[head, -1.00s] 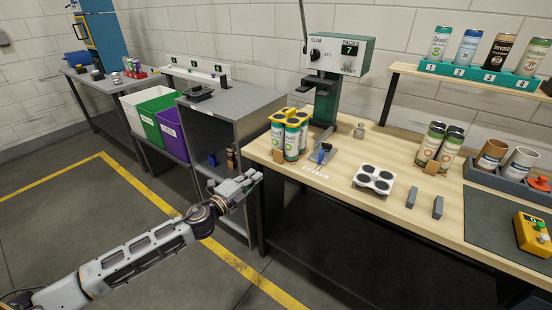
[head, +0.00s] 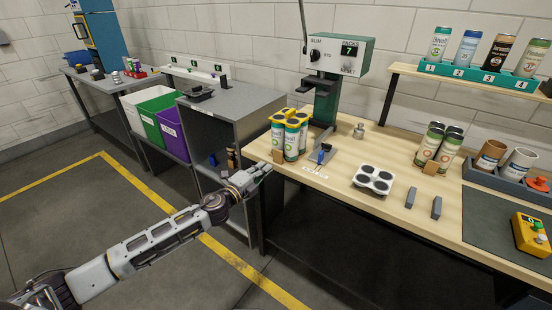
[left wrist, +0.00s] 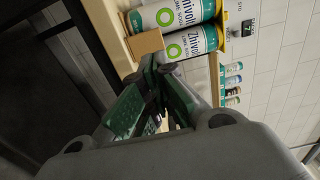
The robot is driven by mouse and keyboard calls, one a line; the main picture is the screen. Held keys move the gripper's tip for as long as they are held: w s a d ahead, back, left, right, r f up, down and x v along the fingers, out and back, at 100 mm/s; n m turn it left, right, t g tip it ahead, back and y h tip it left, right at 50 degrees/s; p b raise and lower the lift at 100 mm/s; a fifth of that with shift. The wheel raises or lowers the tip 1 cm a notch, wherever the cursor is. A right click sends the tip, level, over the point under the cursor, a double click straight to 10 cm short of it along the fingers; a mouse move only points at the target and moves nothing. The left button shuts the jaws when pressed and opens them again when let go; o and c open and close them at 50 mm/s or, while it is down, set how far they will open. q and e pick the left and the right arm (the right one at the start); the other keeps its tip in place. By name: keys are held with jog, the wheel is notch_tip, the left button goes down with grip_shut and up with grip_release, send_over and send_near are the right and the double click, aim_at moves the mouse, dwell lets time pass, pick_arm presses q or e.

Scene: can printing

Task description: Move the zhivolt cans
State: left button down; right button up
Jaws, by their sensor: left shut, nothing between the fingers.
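Several zhivolt cans (head: 291,140) stand upright in a cluster with yellow tops at the left end of the wooden bench. In the left wrist view two zhivolt cans (left wrist: 190,42) show sideways beyond the fingers, with readable "Zhivolt" labels. A small brown block (head: 278,156) sits at their front; it also shows in the wrist view (left wrist: 145,43). My left gripper (head: 262,172) is shut and empty, just in front of the bench's left edge, short of the cans and apart from them. My right gripper is not in view.
A green press (head: 328,80) stands behind the cans. A grey shelf unit (head: 225,105) stands left of my gripper.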

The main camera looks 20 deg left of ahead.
aim_at(281, 154)
pick_arm(q)
jog(key=shift+x, duration=2.95)
jog(key=shift+p+x, duration=0.3)
jog(key=shift+x, duration=0.65)
jog(key=shift+w, duration=0.1)
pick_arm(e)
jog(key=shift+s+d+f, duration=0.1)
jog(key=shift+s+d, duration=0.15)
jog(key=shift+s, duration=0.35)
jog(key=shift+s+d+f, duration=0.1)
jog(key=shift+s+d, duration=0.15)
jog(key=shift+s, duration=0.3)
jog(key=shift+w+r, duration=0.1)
pick_arm(q)
jog(key=shift+d, duration=0.1)
